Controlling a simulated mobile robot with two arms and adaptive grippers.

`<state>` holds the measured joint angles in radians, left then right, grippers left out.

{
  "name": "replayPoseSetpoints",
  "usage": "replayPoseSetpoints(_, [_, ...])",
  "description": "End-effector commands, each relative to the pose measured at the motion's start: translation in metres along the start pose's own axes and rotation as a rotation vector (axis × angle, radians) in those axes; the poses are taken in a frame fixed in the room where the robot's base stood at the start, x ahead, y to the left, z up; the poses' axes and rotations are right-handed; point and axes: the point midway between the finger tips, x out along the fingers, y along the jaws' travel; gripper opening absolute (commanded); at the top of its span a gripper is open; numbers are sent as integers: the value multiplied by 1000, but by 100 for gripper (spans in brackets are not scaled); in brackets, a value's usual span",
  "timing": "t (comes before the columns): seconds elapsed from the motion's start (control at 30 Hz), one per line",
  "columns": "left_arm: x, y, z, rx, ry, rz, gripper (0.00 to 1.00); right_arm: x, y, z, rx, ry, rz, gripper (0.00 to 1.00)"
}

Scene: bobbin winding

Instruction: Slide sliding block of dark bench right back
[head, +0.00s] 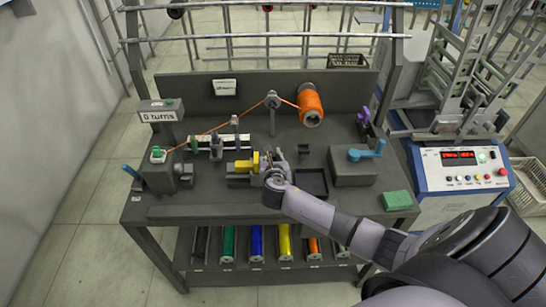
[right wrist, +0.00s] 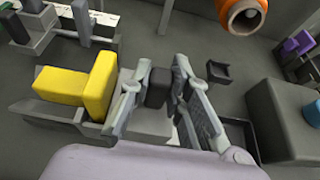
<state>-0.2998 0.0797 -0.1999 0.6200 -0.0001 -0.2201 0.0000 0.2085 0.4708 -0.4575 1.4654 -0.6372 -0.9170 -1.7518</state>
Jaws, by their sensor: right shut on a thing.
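The dark bench (head: 200,212) stands in the middle of the head view. A yellow block (head: 244,165) sits on a grey base near its centre; it also fills the left of the right wrist view (right wrist: 85,88). Just right of it is what looks like the sliding block, light grey (right wrist: 135,125) with a dark upright grip (right wrist: 157,88). My right gripper (head: 270,165) reaches in from the lower right. Its fingers (right wrist: 160,82) are shut on the dark grip, one on each side. In the head view my gripper hides most of the sliding block. My left gripper is not in view.
An orange spool (head: 311,105) stands at the back, its wire running left over a post to the winder (head: 165,170). A blue crank (head: 368,150) on a box and a green pad (head: 397,200) are to the right. An open tray (head: 312,172) lies right of my gripper.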

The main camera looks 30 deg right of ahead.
Motion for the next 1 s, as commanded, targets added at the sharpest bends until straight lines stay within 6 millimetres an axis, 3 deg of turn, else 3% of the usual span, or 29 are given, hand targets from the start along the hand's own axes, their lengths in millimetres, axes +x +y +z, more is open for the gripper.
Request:
replayPoseSetpoints(0.37, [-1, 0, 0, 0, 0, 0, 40, 0, -1, 0, 1, 1, 0, 0])
replayPoseSetpoints(0.63, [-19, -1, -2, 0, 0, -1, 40, -1, -34, 2, -2, 1, -4, 0])
replayPoseSetpoints(0.87, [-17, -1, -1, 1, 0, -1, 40, 1, -36, 0, 1, -1, -6, 0])
replayPoseSetpoints(0.9, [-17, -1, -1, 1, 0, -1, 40, 1, -36, 0, 1, -1, -7, 18])
replayPoseSetpoints(1.0, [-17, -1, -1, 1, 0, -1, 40, 1, -36, 1, 0, -1, -7, 25])
